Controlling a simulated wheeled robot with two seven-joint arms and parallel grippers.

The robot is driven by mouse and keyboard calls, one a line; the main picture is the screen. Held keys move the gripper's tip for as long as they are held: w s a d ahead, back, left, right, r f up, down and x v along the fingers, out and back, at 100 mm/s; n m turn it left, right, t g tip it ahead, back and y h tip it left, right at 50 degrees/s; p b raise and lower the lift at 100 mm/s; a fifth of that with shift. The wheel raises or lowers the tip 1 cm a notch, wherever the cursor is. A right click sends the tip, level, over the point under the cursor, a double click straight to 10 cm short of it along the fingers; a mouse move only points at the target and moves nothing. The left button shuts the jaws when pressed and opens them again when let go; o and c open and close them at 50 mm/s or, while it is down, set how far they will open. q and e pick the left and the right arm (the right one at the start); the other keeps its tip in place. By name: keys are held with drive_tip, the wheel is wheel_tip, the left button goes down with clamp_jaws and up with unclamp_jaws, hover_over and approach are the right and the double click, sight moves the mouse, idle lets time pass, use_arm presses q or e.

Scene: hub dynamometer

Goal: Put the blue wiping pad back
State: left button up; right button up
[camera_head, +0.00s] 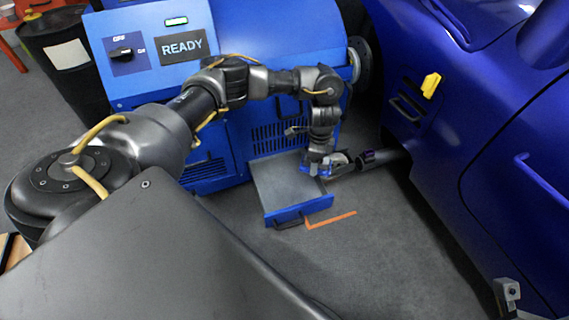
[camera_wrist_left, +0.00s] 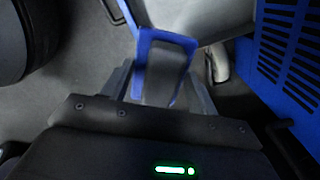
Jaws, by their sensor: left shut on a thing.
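My left gripper (camera_head: 318,172) is low over the right side of an open drawer (camera_head: 283,181) in the blue machine. The drawer has a grey inside, a blue front and a dark handle. The left gripper is shut on the blue wiping pad, seen in the left wrist view as a blue rim around a dark grey middle (camera_wrist_left: 166,73), between the two fingers. In the head view only a bit of blue shows at the fingertips. The drawer's grey floor (camera_wrist_left: 200,15) lies beyond the pad in the wrist view. I cannot tell whether the pad touches it.
The blue machine (camera_head: 225,110) with a READY display stands behind the drawer. A blue car (camera_head: 470,120) is on the right, with a dark pipe (camera_head: 380,158) near the gripper. An orange corner mark (camera_head: 330,221) lies on the floor. A black drum (camera_head: 65,60) stands far left.

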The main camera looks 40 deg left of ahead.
use_arm(q)
drive_tip(key=d+r+n, duration=0.2)
drive_tip(key=d+r, duration=0.4)
drive_tip(key=r, duration=0.4)
drive_tip(key=s+r+n, duration=0.5)
drive_tip(key=s+r, duration=0.5)
drive_tip(key=r, duration=0.3)
drive_tip(key=shift+s+d+r, duration=0.2)
drive_tip(key=shift+s+d, duration=0.2)
drive_tip(key=shift+d, duration=0.05)
